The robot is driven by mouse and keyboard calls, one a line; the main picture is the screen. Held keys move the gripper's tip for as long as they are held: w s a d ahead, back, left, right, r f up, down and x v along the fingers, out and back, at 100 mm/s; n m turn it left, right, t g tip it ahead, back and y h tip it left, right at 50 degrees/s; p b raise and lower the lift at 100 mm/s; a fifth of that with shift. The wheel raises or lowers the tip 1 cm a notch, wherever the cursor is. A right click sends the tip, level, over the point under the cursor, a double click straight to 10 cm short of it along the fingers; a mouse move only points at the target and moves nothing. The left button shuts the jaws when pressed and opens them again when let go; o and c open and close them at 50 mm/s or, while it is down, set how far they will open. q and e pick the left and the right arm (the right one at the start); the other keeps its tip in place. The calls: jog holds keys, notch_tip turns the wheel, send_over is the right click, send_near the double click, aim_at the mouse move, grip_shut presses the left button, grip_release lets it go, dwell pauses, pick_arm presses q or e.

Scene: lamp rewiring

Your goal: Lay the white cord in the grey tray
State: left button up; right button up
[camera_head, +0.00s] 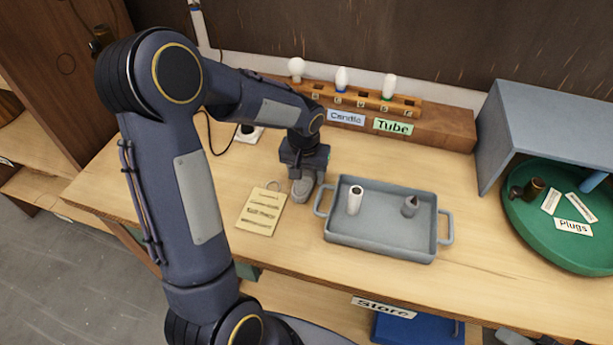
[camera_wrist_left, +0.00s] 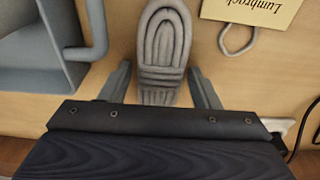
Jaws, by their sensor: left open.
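The white cord (camera_head: 302,188) is a pale grey-white coiled bundle on the bench, just left of the tray. It also shows in the left wrist view (camera_wrist_left: 163,42). The grey tray (camera_head: 382,230) has a handle at each end and holds a white cylinder (camera_head: 355,200) and a small dark grey pointed piece (camera_head: 410,206). My left gripper (camera_head: 303,173) is over the cord, pointing down. In the left wrist view its fingers (camera_wrist_left: 160,86) are open, one on each side of the bundle's near end, with gaps visible. My right gripper is out of view.
A paper card (camera_head: 261,212) with a loop lies left of the cord. A wooden rack (camera_head: 370,98) with several bulbs stands behind. A green round tray (camera_head: 560,240) sits under a grey shelf at right. The bench is clear in front of the tray.

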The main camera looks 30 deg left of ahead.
aim_at(307, 173)
pick_arm(q)
jog(key=shift+c, duration=0.5)
jog(key=c, duration=1)
jog(key=shift+r, duration=0.2)
jog(key=shift+r, duration=0.25)
notch_tip(307, 173, up, 2)
jog(key=shift+w+r, duration=0.1)
jog(key=shift+r, duration=0.05)
jog(key=s+r, duration=0.2)
jog(key=s+r+b, duration=0.1)
jog(key=s+r, duration=0.1)
jog(key=r, duration=0.1)
jog(key=shift+s+a+r, duration=0.2)
jog(key=shift+s, duration=0.1)
jog(key=s+r+b, duration=0.1)
jog(key=s+r, duration=0.3)
jog(key=s, duration=0.5)
jog(key=shift+s+a+r, duration=0.25)
jog(key=shift+s+a, duration=0.05)
jog(key=shift+a, duration=0.05)
